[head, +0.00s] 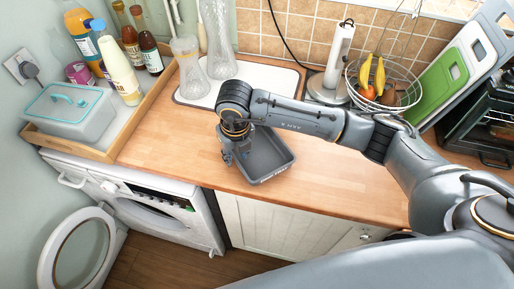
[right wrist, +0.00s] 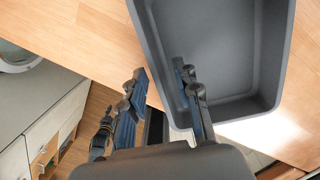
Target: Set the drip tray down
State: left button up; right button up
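The grey rectangular drip tray (head: 279,168) is upright and empty on the wooden worktop, close to its front edge; exact contact underneath is hidden. In the right wrist view the tray (right wrist: 232,50) fills the upper right. My right gripper (head: 232,158) is at the tray's left end in the head view. In the right wrist view its fingers (right wrist: 160,98) are spread apart, one over the inside of the tray and one outside the near wall. A gap shows between the fingers and the wall. My left gripper is not in view.
A white draining board (head: 262,72) with glass vases is behind the tray. A wooden tray (head: 122,148) with bottles and a blue-lidded box stands left. A paper-towel holder (head: 338,60) and wire fruit basket (head: 405,97) stand behind my right arm. The washing machine door (head: 75,245) hangs open below.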

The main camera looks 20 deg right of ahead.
jog(key=shift+f, duration=0.8)
grip_shut()
jog(key=shift+a, duration=0.1)
jog(key=shift+r, duration=0.15)
